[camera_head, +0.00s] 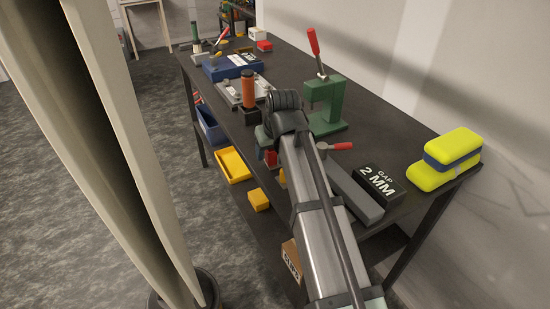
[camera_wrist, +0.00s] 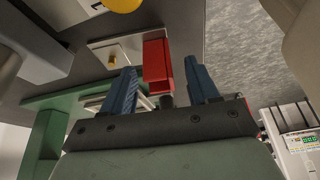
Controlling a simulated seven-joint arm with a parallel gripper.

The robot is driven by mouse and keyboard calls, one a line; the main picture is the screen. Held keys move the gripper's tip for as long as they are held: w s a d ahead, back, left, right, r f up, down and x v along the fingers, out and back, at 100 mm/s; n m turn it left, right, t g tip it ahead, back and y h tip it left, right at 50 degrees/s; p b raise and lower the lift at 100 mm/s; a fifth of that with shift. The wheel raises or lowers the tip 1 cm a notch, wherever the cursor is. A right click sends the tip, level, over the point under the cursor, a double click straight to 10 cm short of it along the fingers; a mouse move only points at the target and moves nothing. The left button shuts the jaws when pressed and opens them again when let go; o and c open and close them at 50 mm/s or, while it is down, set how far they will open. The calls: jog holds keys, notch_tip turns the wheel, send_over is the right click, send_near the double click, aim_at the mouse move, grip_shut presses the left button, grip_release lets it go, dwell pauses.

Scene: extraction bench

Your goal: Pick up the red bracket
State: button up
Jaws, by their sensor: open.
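The red bracket (camera_wrist: 157,62) shows in the wrist view as a boxy red piece with a darker lower end. It lies between and slightly beyond the two blue fingers of my gripper (camera_wrist: 160,72). The fingers are apart, with a visible space on each side of the bracket, so my gripper is open and holds nothing. I cannot tell how far the bracket is from the fingertips in depth. In the head view my arm hides the gripper's fingers, and I cannot pick out the bracket with certainty there.
A green press (camera_head: 326,100) with a red-tipped lever stands just right of my arm. An orange cylinder (camera_head: 248,88) stands to its left, near a blue case (camera_head: 230,66).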

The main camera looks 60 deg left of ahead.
jog(key=shift+c, duration=0.2)
grip_shut()
dwell(0.3)
